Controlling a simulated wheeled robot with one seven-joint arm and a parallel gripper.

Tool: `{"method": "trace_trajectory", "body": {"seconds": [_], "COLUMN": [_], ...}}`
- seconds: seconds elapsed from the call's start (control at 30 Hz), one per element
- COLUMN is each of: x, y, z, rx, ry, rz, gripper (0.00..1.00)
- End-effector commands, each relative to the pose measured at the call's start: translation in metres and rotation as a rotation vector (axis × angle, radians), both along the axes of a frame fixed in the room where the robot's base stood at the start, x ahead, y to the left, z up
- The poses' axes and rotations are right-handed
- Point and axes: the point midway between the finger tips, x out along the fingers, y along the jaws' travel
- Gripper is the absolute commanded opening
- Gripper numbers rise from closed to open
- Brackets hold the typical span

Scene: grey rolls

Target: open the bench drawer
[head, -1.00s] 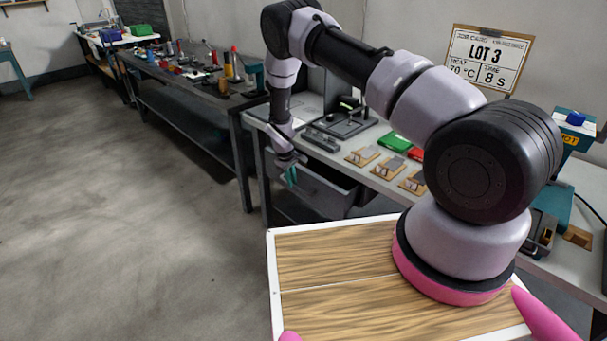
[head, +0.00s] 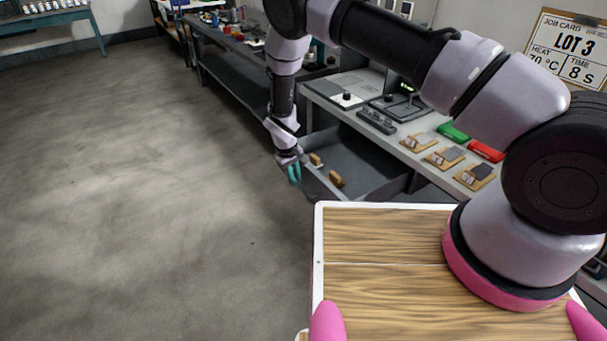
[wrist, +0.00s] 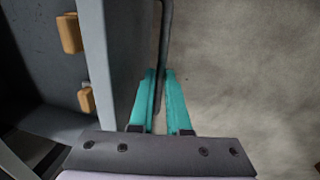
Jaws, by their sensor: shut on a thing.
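The bench drawer (head: 370,163) is pulled well out from under the bench top in the head view. Its inside is open to view, with two small tan blocks in it, one (head: 335,179) near the front wall and one (head: 315,159) further left. In the wrist view the drawer's front wall (wrist: 108,60) stands left of my gripper, and the tan blocks (wrist: 70,33) show behind it. My gripper (head: 294,173) has teal fingers (wrist: 160,92) closed around the dark bar handle (wrist: 164,45) on the drawer front.
The bench top (head: 335,95) carries a grey press-like device (head: 402,106), several wooden fixtures (head: 443,157), a green box (head: 453,132) and a red box (head: 486,151). A job card (head: 572,48) hangs on the wall. The floor (head: 150,180) to the left is clear.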

Motion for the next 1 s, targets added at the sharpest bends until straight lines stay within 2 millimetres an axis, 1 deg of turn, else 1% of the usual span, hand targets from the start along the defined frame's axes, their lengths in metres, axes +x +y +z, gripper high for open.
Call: {"method": "trace_trajectory", "body": {"seconds": [0.13, 0.47, 0.5, 0.83, 0.93, 1.0], "x": [-0.003, -0.003, -0.003, -0.003, -0.003, -0.004], "y": [0.004, 0.004, 0.004, 0.004, 0.006, 0.008], "z": [0.000, 0.000, 0.000, 0.002, 0.010, 0.021], "rx": [-0.001, 0.000, -0.001, 0.000, 0.002, 0.002], "ry": [0.001, 0.001, 0.001, 0.000, -0.001, -0.001], "rz": [0.000, -0.001, 0.000, 0.000, 0.000, -0.001], "gripper": [0.00, 0.00, 0.27, 0.27, 0.27, 0.27]}}
